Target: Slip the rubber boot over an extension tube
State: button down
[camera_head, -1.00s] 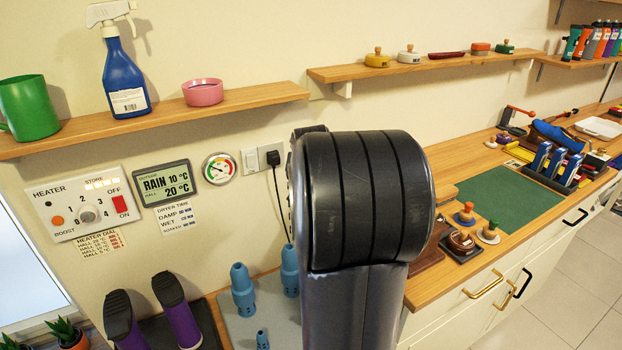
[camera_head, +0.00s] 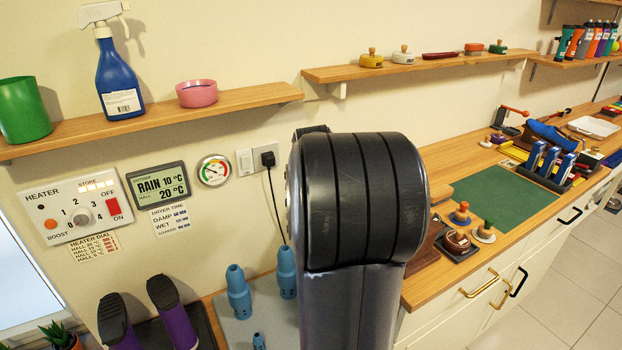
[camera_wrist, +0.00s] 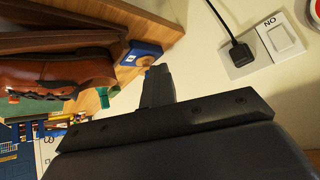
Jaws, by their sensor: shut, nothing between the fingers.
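Two purple boots with black soles stand upside down at the lower left of the head view, the left boot (camera_head: 116,322) and the right boot (camera_head: 172,312). Blue extension tubes stand to their right on a grey plate (camera_head: 215,327): a tall tube (camera_head: 239,292), another tall tube (camera_head: 286,272) partly behind my arm, and a small tube (camera_head: 258,341) cut off by the lower edge. My gripper is hidden in the head view. In the wrist view my gripper (camera_wrist: 157,84) is shut and empty, with the wall beyond it. No boot or tube shows there.
A wall shelf (camera_head: 150,121) holds a green mug, a blue spray bottle and a pink bowl. The wall has a heater panel (camera_head: 76,207), a gauge and a plugged-in cord (camera_head: 268,160). A counter (camera_head: 425,285) with stamps and a green mat runs right. A brown shoe (camera_wrist: 60,75) shows in the wrist view.

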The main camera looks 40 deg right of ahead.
jog(key=shift+s+d+m+g+h+b, duration=0.25)
jog(key=shift+s+d+m+h+b, duration=0.5)
jog(key=shift+d, duration=2.3)
jog(key=shift+s+d+m+g+h+b, duration=0.3)
jog(key=shift+s+d+m, duration=0.9)
jog(key=shift+d, duration=1.8)
jog(key=shift+s+d+m+g+h+b, duration=0.15)
jog(key=shift+s+d+m+h+b, duration=0.75)
jog(key=shift+d, duration=2.15)
jog(key=shift+s+d+y+p, duration=0.2)
jog(key=shift+s+y+p, duration=0.05)
jog(key=shift+y+p, duration=0.1)
jog(key=shift+s+d+m, duration=0.2)
jog(key=shift+s+d, duration=0.05)
jog(key=shift+d, duration=0.5)
jog(key=shift+s+d+m, duration=0.15)
jog(key=shift+s+d, duration=0.1)
jog(key=shift+d, duration=0.45)
